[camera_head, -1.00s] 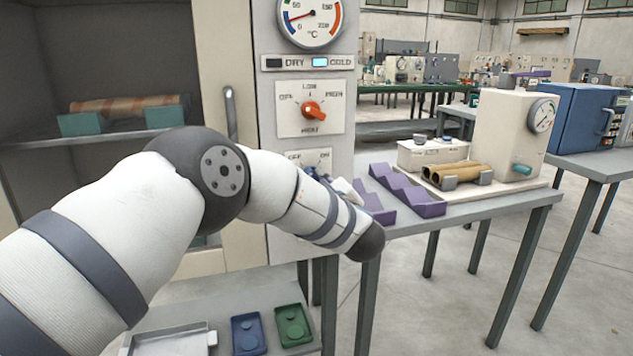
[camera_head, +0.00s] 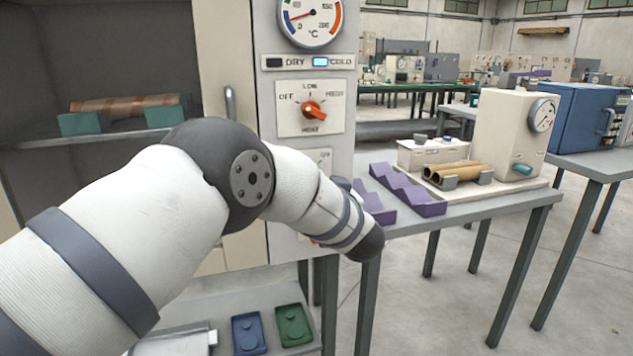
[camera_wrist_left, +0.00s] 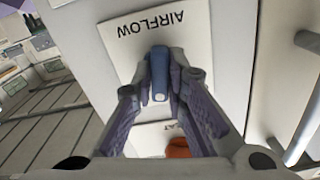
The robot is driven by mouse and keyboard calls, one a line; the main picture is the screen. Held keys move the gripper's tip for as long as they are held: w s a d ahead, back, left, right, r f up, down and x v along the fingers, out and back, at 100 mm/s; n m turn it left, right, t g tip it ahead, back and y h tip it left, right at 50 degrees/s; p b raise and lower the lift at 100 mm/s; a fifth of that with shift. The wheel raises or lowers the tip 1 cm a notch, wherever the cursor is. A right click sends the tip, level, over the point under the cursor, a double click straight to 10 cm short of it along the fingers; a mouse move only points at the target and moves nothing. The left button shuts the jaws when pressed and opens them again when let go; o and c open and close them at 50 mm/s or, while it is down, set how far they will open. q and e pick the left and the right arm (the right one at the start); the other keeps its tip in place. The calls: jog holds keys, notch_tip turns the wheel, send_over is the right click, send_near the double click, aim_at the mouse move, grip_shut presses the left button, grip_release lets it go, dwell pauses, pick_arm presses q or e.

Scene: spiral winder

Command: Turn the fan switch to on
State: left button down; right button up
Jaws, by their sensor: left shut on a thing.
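The fan switch plate (camera_head: 322,158) is on the cabinet's front panel, mostly hidden by my left arm in the head view; only a corner with part of "ON" shows. In the left wrist view the plate is upside down, with the label AIRFLOW (camera_wrist_left: 152,22). The blue switch knob (camera_wrist_left: 158,64) stands between the fingertips of my left gripper (camera_wrist_left: 161,88), which is shut on it. The knob is hidden in the head view, so its pointer setting cannot be read. My right gripper is not in view.
The orange heat knob (camera_head: 313,110) is above the fan plate. The dial (camera_head: 312,20) and the DRY/COLD indicators (camera_head: 308,62) are higher up. The cabinet handle (camera_head: 230,112) stands left of the panel.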

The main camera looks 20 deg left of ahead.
pick_arm(q)
jog(key=m, duration=0.5)
jog(key=shift+f, duration=0.15)
jog(key=shift+m, duration=0.3)
dwell(0.3)
jog(key=c, duration=1.6)
grip_release()
jog(key=v, duration=1.2)
